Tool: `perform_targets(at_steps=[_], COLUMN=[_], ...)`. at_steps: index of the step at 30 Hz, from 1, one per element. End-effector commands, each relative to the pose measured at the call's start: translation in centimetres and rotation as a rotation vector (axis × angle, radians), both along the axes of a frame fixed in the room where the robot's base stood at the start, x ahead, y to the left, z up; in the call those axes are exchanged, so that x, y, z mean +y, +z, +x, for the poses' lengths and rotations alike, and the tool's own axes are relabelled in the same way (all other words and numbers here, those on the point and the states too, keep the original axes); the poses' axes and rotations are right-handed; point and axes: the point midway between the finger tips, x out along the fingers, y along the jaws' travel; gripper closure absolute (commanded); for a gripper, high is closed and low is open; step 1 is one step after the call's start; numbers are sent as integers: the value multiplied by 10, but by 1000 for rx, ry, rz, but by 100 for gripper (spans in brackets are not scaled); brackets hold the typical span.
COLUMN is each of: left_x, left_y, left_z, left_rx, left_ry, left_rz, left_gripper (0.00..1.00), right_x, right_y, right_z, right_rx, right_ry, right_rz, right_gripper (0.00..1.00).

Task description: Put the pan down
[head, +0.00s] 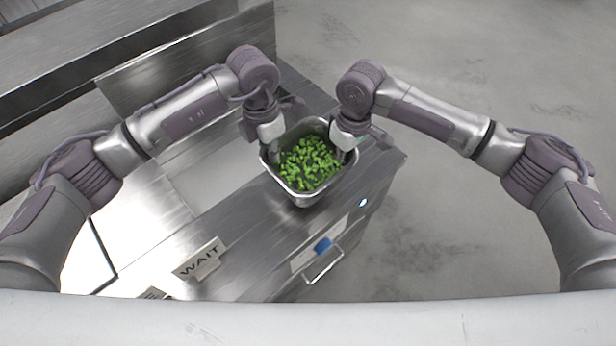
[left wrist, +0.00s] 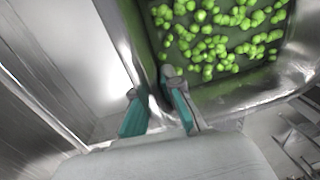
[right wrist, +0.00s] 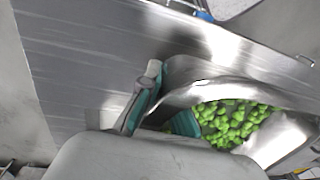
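The metal pan (head: 303,200) holds green vegetable pieces (head: 310,163) and is over the steel counter, roughly level. My left gripper (head: 274,148) is at the pan's left rim, with one teal finger on each side of the wall in the left wrist view (left wrist: 160,108). My right gripper (head: 345,150) is at the right rim, and its fingers straddle the wall in the right wrist view (right wrist: 163,112). Both grippers look shut on the pan. I cannot tell whether the pan's base touches the counter.
The steel counter (head: 245,225) runs below, with a "WAIT" sign (head: 200,259) near its front. A recessed light opening (head: 210,175) lies left of the pan. A handle (head: 323,265) and blue patch are on the counter's side. Open floor (head: 460,220) is at right.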

Motion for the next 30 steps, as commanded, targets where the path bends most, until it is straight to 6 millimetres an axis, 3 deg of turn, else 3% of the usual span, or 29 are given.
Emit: perform_targets(at_steps=[2,12,30], left_x=[2,2,2], left_y=[-3,-30,33], left_z=[0,0,-21], left_rx=[0,1,0], left_ry=[2,3,2], left_rz=[8,9,9], left_gripper=[100,100,100], right_x=[2,2,2], right_y=[2,-24,40], right_z=[1,1,-20], right_rx=[-3,-4,-7], right_ry=[3,3,4], right_rz=[5,6,8], right_gripper=[100,100,100])
